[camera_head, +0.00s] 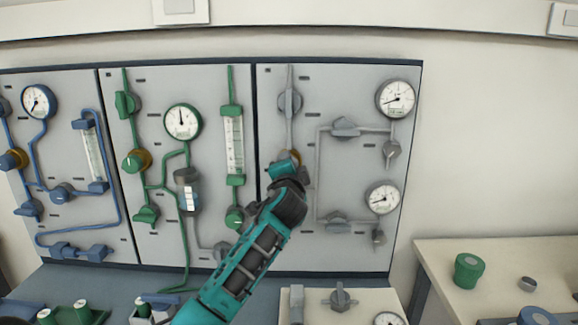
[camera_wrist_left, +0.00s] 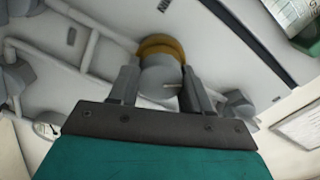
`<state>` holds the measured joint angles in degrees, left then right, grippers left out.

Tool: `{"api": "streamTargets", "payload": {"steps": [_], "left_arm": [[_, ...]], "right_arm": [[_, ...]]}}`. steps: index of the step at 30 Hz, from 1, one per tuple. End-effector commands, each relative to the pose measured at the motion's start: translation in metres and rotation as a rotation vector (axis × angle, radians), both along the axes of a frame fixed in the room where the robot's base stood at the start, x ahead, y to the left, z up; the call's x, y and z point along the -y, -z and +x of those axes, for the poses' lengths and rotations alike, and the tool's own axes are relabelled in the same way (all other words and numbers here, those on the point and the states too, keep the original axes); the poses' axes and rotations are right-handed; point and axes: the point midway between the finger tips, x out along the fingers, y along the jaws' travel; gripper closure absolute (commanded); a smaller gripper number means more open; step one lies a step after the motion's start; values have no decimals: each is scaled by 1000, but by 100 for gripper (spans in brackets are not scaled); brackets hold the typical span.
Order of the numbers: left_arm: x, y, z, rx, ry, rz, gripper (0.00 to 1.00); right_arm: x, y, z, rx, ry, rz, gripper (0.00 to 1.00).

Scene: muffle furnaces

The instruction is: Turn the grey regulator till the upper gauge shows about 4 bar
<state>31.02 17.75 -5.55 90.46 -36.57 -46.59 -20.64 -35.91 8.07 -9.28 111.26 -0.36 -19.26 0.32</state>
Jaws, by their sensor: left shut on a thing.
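The grey regulator (camera_wrist_left: 160,75), a round knob with a brass-coloured collar (camera_wrist_left: 161,46), sits on the grey panel. My left gripper (camera_wrist_left: 161,88) is shut on it, one finger on each side of the knob, in the left wrist view. In the head view my left gripper (camera_head: 285,165) covers most of the regulator, and only a bit of the collar shows. The upper gauge (camera_head: 396,99) is at the top right of the grey panel; its needle points to the lower left, and its figures are too small to read. My right gripper is not in view.
The lower gauge (camera_head: 383,197) sits below the upper one. Grey valves (camera_head: 344,127) and pipes surround the regulator. Green (camera_head: 183,122) and blue (camera_head: 39,101) panels stand to the left. A side table (camera_head: 500,255) with loose parts is at the right.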

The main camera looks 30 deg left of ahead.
Motion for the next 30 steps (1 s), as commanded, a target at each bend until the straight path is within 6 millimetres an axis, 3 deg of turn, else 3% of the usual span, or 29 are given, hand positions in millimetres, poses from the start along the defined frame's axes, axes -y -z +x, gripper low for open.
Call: {"api": "streamTargets", "payload": {"steps": [18, 30], "left_arm": [[0, 0, 0, -302, 1, 494, 82], [0, 0, 0, -433, 0, 706, 82]], "right_arm": [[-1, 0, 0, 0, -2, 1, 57], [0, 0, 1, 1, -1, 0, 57]]}}
